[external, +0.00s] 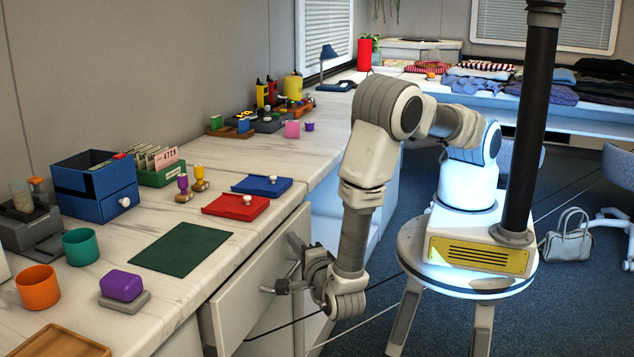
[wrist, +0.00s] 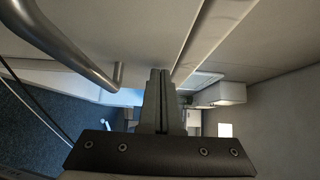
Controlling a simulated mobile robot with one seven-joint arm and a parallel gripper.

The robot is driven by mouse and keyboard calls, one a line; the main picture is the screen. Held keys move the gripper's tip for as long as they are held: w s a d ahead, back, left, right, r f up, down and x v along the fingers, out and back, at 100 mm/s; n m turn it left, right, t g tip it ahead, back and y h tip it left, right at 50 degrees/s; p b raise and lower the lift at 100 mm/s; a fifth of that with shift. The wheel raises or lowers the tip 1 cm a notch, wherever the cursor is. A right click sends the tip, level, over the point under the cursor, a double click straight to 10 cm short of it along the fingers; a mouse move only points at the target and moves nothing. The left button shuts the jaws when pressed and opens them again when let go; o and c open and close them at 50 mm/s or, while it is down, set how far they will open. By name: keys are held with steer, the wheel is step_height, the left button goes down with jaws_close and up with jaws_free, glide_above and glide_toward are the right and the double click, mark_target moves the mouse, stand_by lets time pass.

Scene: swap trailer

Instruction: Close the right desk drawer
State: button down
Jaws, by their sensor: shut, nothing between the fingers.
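The right desk drawer is a pale front panel (external: 255,290) below the edge of the marble-topped desk, in the external view. I cannot tell how far out it stands. My gripper (external: 281,287) is low in front of this panel, close to it. In the wrist view my gripper (wrist: 160,73) has its two fingers together with nothing between them. A curved metal handle (wrist: 62,38) crosses the upper left of the wrist view, beside the fingers and not between them. A pale panel (wrist: 140,35) lies beyond the fingertips. Whether they touch it is unclear.
The desk top (external: 180,225) carries a green mat (external: 180,250), red tray (external: 236,204), blue tray (external: 262,186), blue box (external: 95,188) and cups. A white handbag (external: 567,238) sits on the carpet at right.

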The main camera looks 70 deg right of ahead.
steer(key=shift+w+r+p, duration=0.1)
steer(key=shift+w+p, duration=0.65)
steer(key=shift+w, duration=1.85)
steer(key=shift+s+p, duration=0.3)
steer(key=shift+s, duration=0.2)
steer(key=p, duration=0.2)
glide_toward(280, 242)
steer(key=shift+s+d, duration=0.3)
steer(key=shift+s, duration=0.3)
steer(key=shift+s+d, duration=0.35)
steer(key=shift+s, duration=0.2)
